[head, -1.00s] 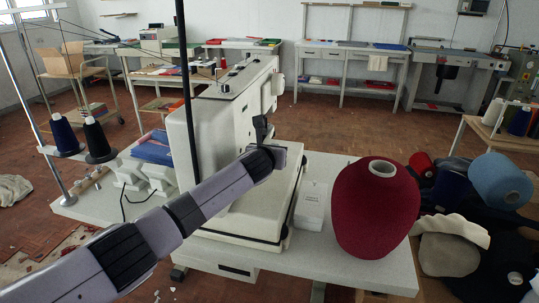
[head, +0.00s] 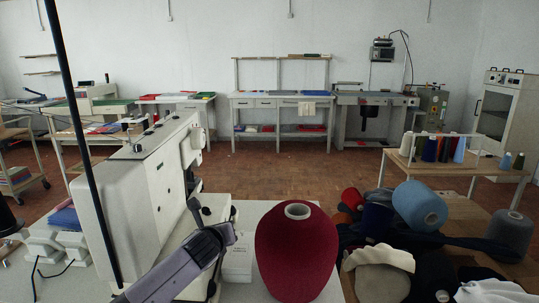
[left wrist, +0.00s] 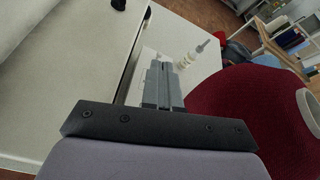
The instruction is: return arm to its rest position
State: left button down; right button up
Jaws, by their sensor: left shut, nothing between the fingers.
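My left arm reaches in from the bottom of the head view, and its gripper (head: 227,234) is over the sewing table, in front of the machine. In the left wrist view its fingers (left wrist: 162,72) are pressed together, with nothing held. The cream sewing machine (head: 130,195) stands just left of and behind the gripper. A large dark red yarn cone (head: 297,250) stands upright on the table to the right of the gripper; it also shows in the left wrist view (left wrist: 245,110). My right gripper is not in view.
A white labelled box (head: 236,260) sits between gripper and cone. A black vertical pole (head: 78,130) stands at the left. A side table (head: 470,168) with spools and a pile of yarn (head: 420,205) lie right. Open floor (head: 290,170) lies behind.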

pick_arm(q)
jog(key=s+f+n+g, duration=0.1)
jog(key=s+f+n, duration=0.1)
jog(key=s+f, duration=0.1)
jog(key=s+d+f+n, duration=0.1)
jog(key=s+f+n, duration=0.2)
jog(key=s, duration=0.1)
jog(key=s+f+n+g, duration=0.1)
jog(key=s+f+n, duration=0.2)
jog(key=s, duration=0.1)
jog(key=shift+s+d+f+g+h, duration=0.25)
jog(key=shift+s+f+g+h, duration=0.05)
jog(key=shift+s+f, duration=0.1)
jog(key=s+a+f+n+g, duration=0.25)
jog(key=s+n, duration=0.55)
jog(key=s, duration=0.4)
jog(key=s+a+f+n+g, duration=0.2)
jog(key=s+a+f+n, duration=0.15)
jog(key=s+n, duration=0.6)
jog(key=s+a+r+n+g+y, duration=0.1)
jog(key=s+a+r+n, duration=0.15)
jog(key=s, duration=0.55)
jog(key=s+a+r+n+g, duration=0.15)
jog(key=s+a+n, duration=0.25)
jog(key=s, duration=0.4)
jog(key=w+d+f+m+t+h, duration=0.1)
jog(key=w+d+f+t+h, duration=0.1)
jog(key=w+f+t, duration=0.5)
jog(key=shift+d+f, duration=0.45)
jog(key=shift+f, duration=1.2)
